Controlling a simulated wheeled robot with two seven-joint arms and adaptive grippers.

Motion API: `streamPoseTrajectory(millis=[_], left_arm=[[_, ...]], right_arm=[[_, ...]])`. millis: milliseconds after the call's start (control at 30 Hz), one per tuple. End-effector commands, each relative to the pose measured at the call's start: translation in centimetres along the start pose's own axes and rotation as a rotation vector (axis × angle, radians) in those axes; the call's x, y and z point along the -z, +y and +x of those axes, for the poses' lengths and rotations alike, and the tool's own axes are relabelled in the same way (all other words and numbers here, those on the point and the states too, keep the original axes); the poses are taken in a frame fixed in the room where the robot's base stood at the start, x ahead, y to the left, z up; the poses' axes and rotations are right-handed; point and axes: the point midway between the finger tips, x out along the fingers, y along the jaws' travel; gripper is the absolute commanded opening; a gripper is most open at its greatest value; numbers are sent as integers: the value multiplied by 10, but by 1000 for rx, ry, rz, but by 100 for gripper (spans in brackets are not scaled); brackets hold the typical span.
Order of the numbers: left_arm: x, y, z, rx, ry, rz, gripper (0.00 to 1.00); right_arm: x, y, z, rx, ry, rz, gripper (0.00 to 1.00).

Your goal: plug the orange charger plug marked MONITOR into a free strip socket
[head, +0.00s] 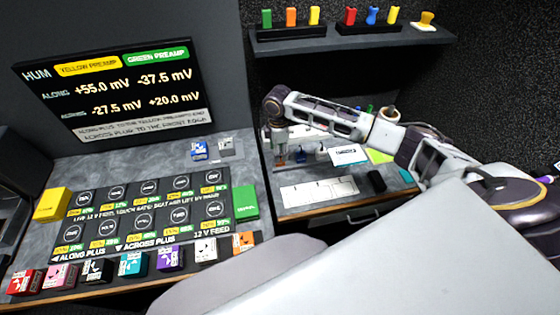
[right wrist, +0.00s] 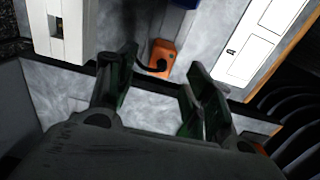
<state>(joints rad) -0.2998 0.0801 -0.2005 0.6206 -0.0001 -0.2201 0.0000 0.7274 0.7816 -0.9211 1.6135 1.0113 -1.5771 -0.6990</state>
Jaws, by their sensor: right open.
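An orange plug (right wrist: 163,58) with a black cable lies on the grey bench in the right wrist view, ahead of and between my fingertips. Its marking cannot be read. My right gripper (right wrist: 152,88) is open and empty, and the plug is beyond the fingers, apart from them. In the head view my right gripper (head: 281,160) points down over the left part of the right-hand bench and hides the plug. A white slotted body (right wrist: 62,25), possibly the strip, shows at the upper left of the wrist view. Whether its sockets are free cannot be told. My left gripper is not in view.
A white panel (head: 318,190) lies near the bench's front edge. A shelf (head: 340,42) hangs above. Coloured boxes (head: 133,264) line the left bench.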

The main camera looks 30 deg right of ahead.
Motion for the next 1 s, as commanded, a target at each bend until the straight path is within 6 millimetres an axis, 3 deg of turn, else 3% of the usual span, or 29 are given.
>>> streamPoseTrajectory(millis=[433, 800, 1000], left_arm=[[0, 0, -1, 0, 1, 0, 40], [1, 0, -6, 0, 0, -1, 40], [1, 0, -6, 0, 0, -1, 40]], right_arm=[[0, 0, 5, 1, 0, 0, 52], [-2, -1, 42, 2, 0, 1, 52], [-2, -1, 52, 0, 0, 0, 52]])
